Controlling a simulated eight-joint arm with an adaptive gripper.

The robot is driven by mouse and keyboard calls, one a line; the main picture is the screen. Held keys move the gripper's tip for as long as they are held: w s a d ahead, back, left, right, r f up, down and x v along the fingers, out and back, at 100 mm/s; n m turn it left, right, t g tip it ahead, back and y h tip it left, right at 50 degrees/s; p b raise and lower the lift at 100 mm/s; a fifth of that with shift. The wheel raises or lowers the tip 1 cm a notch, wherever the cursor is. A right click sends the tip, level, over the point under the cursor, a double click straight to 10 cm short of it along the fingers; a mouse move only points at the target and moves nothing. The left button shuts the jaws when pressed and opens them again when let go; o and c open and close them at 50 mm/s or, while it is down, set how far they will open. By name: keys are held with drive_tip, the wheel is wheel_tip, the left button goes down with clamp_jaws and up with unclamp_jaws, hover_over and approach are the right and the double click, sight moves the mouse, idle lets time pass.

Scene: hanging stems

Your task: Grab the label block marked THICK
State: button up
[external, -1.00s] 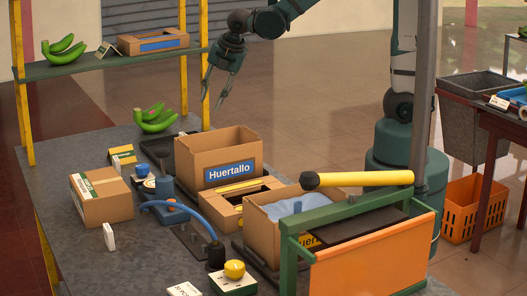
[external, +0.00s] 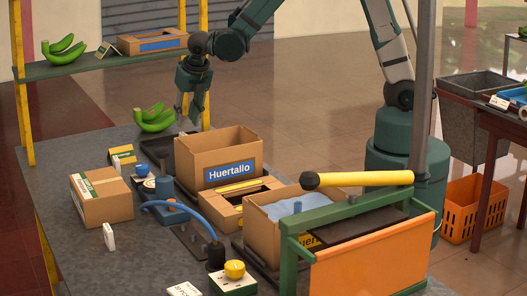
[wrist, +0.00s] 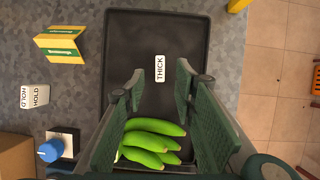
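The white label block marked THICK (wrist: 160,68) lies on a black tray (wrist: 118,30) in the wrist view, its black letters running vertically. My gripper (wrist: 160,88) is open and empty. Its two green fingers show on either side of the line to the block, which appears just beyond and between the fingertips. In the external view my gripper (external: 191,117) points down above the dark tray (external: 152,146) behind the Huertallo box. I cannot clearly make out the THICK block there.
A yellow-green card (wrist: 60,44), a HOLD block (wrist: 35,97) and a blue knob (wrist: 50,151) are to the left. The Huertallo box (external: 200,160) stands close to the gripper.

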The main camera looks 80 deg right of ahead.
sight(184, 134)
drive_tip(key=shift+w+f, duration=0.1)
drive_tip(key=shift+f, duration=0.1)
idle(0.3)
drive_tip(key=shift+x, duration=1.25)
drive_tip(key=shift+f, duration=0.15)
drive_tip(key=shift+b+x, duration=0.3)
drive_tip(key=shift+x, duration=2.15)
clamp_jaws()
